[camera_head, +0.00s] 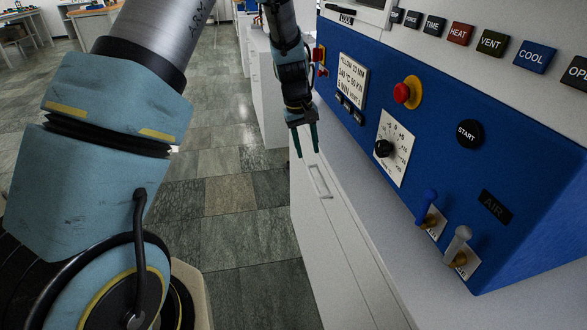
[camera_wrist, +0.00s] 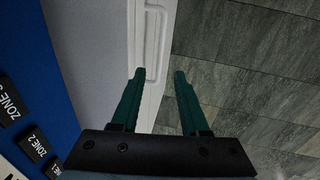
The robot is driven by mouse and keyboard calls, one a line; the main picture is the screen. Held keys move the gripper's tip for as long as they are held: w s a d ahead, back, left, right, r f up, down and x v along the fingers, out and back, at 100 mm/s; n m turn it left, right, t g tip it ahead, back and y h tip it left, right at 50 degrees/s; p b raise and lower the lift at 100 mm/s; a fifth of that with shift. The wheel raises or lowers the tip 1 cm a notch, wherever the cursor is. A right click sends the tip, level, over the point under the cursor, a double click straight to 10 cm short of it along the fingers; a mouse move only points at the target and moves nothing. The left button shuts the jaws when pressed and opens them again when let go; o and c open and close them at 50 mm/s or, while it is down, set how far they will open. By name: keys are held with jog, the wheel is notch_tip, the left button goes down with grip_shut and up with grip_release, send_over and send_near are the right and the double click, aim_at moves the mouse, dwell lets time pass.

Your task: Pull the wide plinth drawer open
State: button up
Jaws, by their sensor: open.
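The wide plinth drawer (camera_head: 340,240) is the long white front below the blue control panel, and it looks flush with the white body. Its pale bar handle (camera_head: 319,182) shows near the drawer's far end. In the wrist view the handle (camera_wrist: 163,45) lies just beyond my fingertips. My gripper (camera_head: 308,154) has two green fingers, open and empty, pointing down close to the handle. In the wrist view my gripper (camera_wrist: 160,74) has its left fingertip over the white front and its right fingertip over the floor. I cannot tell whether either touches the handle.
The blue panel (camera_head: 430,150) with knobs, levers and a red button (camera_head: 402,93) stands close on the right. Grey tiled floor (camera_head: 235,220) lies clear in front of the drawer. Another white cabinet (camera_head: 265,95) stands behind my gripper, and benches are at the far left.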

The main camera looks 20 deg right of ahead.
aim_at(313, 180)
jog(key=f, duration=0.3)
jog(key=d+f+p, duration=0.1)
jog(key=f, duration=0.2)
jog(key=d+f, duration=0.1)
jog(key=f, duration=0.3)
jog(key=shift+s+p, duration=0.15)
jog(key=shift+p, duration=0.2)
grip_shut()
dwell(0.9)
